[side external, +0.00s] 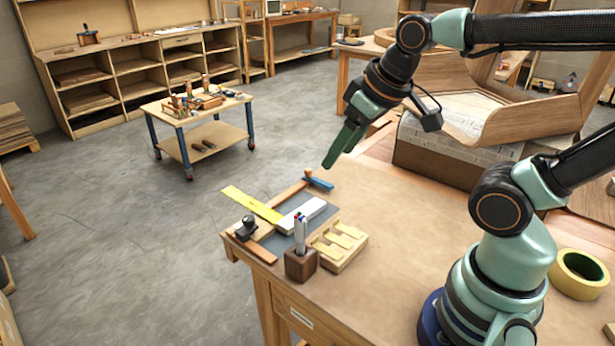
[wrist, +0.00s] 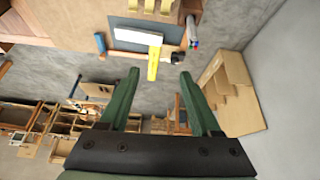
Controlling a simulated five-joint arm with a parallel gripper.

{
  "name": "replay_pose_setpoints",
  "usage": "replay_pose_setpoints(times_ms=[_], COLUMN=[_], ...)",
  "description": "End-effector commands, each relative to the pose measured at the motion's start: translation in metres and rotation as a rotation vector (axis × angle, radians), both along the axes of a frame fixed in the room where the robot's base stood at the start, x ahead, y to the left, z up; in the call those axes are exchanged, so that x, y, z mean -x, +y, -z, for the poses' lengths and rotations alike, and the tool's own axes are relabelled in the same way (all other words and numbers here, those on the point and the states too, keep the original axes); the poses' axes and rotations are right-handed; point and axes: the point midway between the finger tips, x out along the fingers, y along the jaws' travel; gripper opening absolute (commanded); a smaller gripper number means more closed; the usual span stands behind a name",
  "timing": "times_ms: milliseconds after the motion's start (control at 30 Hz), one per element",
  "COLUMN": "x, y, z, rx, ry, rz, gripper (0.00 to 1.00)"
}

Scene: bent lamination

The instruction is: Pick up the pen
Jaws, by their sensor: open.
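In the wrist view the pens (wrist: 194,43) and the cup (wrist: 189,10) are at the top, right of centre. My gripper (side external: 337,157) is open and empty, high above and behind the cup, pointing down and left.
A tape roll (side external: 580,273) is at right. The table's middle is clear.

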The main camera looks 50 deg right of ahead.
Motion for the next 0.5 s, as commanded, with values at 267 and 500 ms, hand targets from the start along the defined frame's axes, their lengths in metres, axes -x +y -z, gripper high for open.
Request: replay_pose_setpoints(times_ms=[267,500], x=[-0.019,-0.035], y=[0.025,0.051], z=[0.006,0.019], rx=[0.193,0.308], ry=[0.195,0.344], rz=[-0.550,-1.114], gripper=[0.64,0.64])
